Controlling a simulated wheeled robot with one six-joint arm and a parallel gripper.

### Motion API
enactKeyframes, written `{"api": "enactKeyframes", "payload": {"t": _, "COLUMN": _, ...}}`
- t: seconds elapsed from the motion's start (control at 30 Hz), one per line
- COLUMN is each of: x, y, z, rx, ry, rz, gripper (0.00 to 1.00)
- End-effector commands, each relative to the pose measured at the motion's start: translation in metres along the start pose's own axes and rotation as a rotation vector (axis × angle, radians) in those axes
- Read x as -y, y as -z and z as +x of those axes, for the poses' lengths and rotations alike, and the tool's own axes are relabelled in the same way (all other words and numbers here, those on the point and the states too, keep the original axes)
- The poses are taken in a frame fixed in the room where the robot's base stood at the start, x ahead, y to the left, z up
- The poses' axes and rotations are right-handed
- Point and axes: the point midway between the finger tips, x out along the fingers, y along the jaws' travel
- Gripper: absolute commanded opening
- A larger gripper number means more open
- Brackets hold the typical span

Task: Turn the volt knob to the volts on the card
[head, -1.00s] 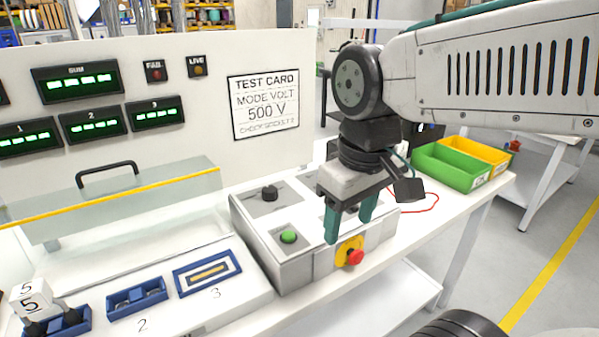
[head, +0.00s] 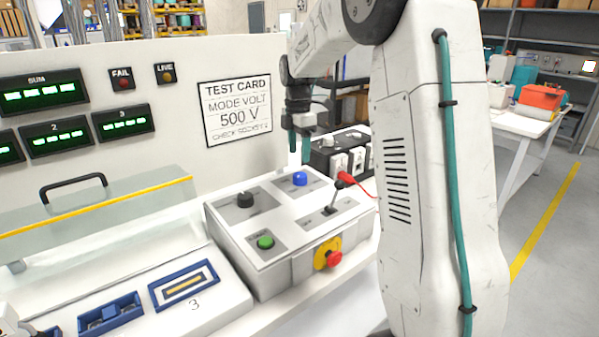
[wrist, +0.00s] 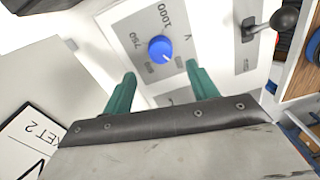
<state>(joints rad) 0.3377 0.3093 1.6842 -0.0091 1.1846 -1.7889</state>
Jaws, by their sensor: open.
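The test card (head: 236,108) on the white panel reads MODE VOLT, 500 V. The blue knob (head: 300,179) sits on top of the sloped control box (head: 260,265). In the wrist view the blue knob (wrist: 160,48) has a white pointer mark and a printed scale with 750 and 1000 legible; other numbers are too small or blurred. My gripper (head: 299,160) is above and just behind the knob in the head view. In the wrist view its two green fingers (wrist: 158,85) are open and empty, apart, with the knob beyond their tips and between them.
A black knob (head: 240,199), a green button (head: 265,242), a black-balled lever (head: 338,190) and a red emergency stop (head: 333,258) share the box. A red cable (head: 362,189) lies behind the lever. A dark box with white sockets (head: 345,155) stands behind.

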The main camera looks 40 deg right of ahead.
Motion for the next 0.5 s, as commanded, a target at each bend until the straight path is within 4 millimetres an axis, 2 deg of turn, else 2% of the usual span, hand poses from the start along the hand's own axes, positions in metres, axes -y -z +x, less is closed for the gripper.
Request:
{"api": "enactKeyframes", "payload": {"t": 0.3, "x": 0.001, "y": 0.000, "z": 0.049, "rx": -0.001, "ry": 0.004, "rz": -0.002, "gripper": 0.58}}
{"api": "enactKeyframes", "payload": {"t": 0.5, "x": 0.001, "y": 0.000, "z": 0.070, "rx": 0.000, "ry": 0.002, "rz": -0.001, "gripper": 0.58}}
